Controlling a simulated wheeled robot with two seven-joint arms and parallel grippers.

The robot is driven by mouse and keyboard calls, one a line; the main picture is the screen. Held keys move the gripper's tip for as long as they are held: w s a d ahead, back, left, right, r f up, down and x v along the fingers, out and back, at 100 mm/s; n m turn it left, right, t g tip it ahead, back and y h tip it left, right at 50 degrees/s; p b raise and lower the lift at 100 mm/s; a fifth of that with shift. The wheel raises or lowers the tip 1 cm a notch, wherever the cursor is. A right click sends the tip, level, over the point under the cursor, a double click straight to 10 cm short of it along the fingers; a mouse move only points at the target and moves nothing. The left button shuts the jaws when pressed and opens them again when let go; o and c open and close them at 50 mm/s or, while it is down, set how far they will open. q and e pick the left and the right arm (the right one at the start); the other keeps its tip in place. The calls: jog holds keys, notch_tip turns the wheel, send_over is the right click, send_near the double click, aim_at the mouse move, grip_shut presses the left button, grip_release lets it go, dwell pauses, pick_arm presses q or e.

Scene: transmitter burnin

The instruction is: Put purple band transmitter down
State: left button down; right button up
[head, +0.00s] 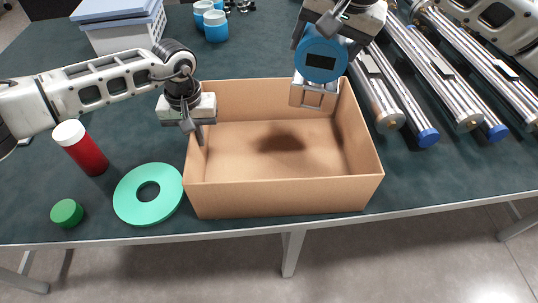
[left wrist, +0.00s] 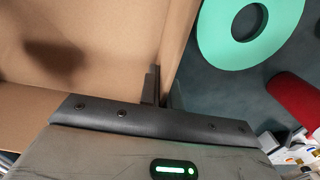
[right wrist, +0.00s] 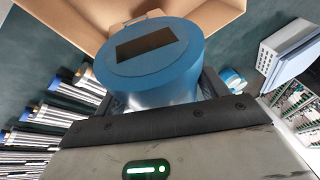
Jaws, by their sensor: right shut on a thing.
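The transmitter (head: 321,60) has a round blue housing with a dark rectangular display and a metal bracket below. No purple band shows on it. My right gripper (head: 330,28) is shut on the transmitter and holds it above the back right part of an open cardboard box (head: 285,195). The transmitter fills the middle of the right wrist view (right wrist: 155,65). A shadow lies on the box's bare floor. My left gripper (head: 200,138) is at the box's left wall, fingers close together along its edge. I cannot tell whether they grip the wall.
A teal ring (head: 130,208), a green cap (head: 66,212) and a red cylinder with a white top (head: 82,150) lie left of the box. Metal tubes (head: 410,105) with blue ends lie on the right. A pale lidded bin (head: 125,35) and blue-and-white cups (head: 215,27) stand behind.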

aim_at(334, 97)
notch_tip(334, 97, down, 14)
jog(key=n, duration=0.3)
jog(key=shift+r+g+y, duration=0.25)
jog(key=shift+g+y, duration=0.05)
jog(key=shift+y, duration=0.1)
jog(key=shift+f, duration=2.35)
jog(key=o, duration=2)
jog(key=shift+s+f, duration=0.2)
jog(key=shift+f, duration=0.1)
jog(key=v, duration=1.2)
jog(key=shift+r, duration=0.2)
